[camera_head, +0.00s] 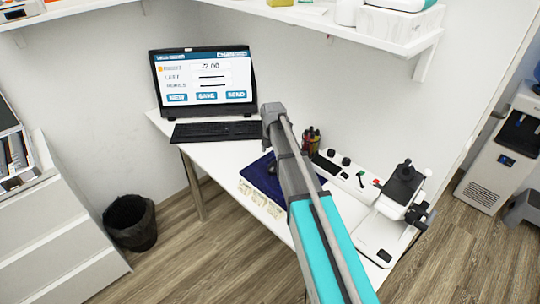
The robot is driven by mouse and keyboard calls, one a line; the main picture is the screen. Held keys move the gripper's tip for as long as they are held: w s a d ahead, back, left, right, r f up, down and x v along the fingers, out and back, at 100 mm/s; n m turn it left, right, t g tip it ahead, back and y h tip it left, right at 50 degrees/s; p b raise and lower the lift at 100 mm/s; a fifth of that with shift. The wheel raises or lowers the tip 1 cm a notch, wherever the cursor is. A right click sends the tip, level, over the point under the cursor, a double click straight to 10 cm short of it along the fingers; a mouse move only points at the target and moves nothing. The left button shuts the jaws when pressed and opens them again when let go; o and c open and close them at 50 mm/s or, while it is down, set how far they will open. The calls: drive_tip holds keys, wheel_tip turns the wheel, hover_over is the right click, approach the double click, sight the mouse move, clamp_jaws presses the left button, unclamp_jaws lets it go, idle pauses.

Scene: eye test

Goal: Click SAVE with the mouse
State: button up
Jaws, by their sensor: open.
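The monitor (204,75) stands at the back left of the white desk, its screen lit. The SAVE button (207,96) is the middle one of three blue buttons along the bottom of the screen, between NEW and SEND. The top row reads about -2.00, and the header seems to read CHANGED. A dark blue mouse pad (256,180) lies on the desk, partly behind my arm. A dark shape on it beside my arm may be the mouse, but I cannot tell for sure. I see no cursor. My arm crosses the desk; my gripper does not show.
A black keyboard (216,131) lies before the monitor. Paper sheets (262,201) lie at the desk's front edge. Right of my arm are a pen holder (311,138), a white control panel (346,177) and an eye instrument (402,188). A black bin (131,222) stands on the floor.

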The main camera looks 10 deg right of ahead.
sight(272, 169)
drive_tip(key=shift+f+b, duration=3.5)
drive_tip(key=shift+f, duration=0.25)
drive_tip(key=c, duration=1)
drive_tip(key=shift+o, duration=0.2)
drive_tip(key=shift+s+a, duration=0.1)
drive_tip(key=shift+s+a, duration=0.85)
drive_tip(key=shift+a, duration=0.25)
drive_tip(key=shift+s+a, duration=0.85)
drive_tip(key=shift+a, duration=0.2)
